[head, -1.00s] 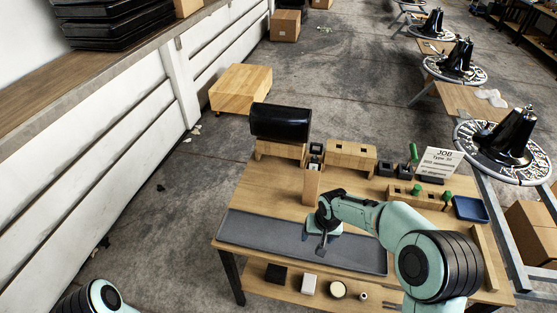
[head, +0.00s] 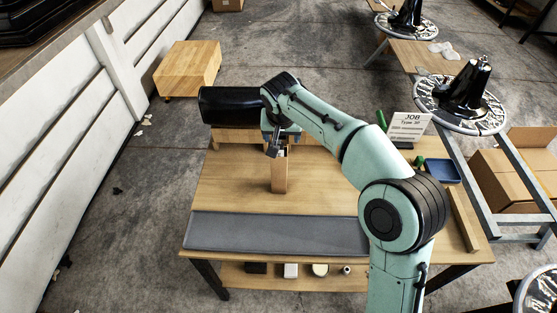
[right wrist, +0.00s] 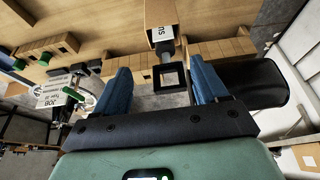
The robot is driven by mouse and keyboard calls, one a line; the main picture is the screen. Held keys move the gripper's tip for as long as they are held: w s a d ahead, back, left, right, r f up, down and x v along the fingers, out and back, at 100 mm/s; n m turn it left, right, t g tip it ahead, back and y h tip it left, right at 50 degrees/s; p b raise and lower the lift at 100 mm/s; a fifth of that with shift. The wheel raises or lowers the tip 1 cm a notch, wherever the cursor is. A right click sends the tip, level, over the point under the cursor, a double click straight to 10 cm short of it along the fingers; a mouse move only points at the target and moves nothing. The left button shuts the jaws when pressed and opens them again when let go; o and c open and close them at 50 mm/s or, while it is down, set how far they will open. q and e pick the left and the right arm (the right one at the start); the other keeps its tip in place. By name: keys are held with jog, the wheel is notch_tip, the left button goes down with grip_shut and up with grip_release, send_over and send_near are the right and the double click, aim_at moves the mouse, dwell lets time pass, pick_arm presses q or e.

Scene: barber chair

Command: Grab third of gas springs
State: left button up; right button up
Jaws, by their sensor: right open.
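My right gripper (head: 276,146) is over the back of the workbench, beside the large black cylinder, and points down. In the right wrist view its two blue fingers (right wrist: 160,84) are apart with nothing clamped between them. That wooden block (head: 279,178) also shows below the gripper in the head view. My left gripper is out of view.
The black cylinder (head: 229,106) rests on a wooden stand; it also shows in the right wrist view (right wrist: 250,83). A grey mat (head: 270,232) lies empty along the bench front. A job sign (head: 408,126) and blue tray (head: 441,171) stand at the right.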

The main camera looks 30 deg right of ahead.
aim_at(279, 139)
jog(key=x, duration=0.2)
jog(key=w+x, duration=0.1)
jog(key=x, duration=0.2)
jog(key=shift+a+r, duration=0.15)
jog(key=shift+r, duration=0.05)
jog(key=shift+w+f, duration=0.15)
jog(key=shift+f, duration=0.3)
jog(key=shift+r, duration=0.1)
grip_shut()
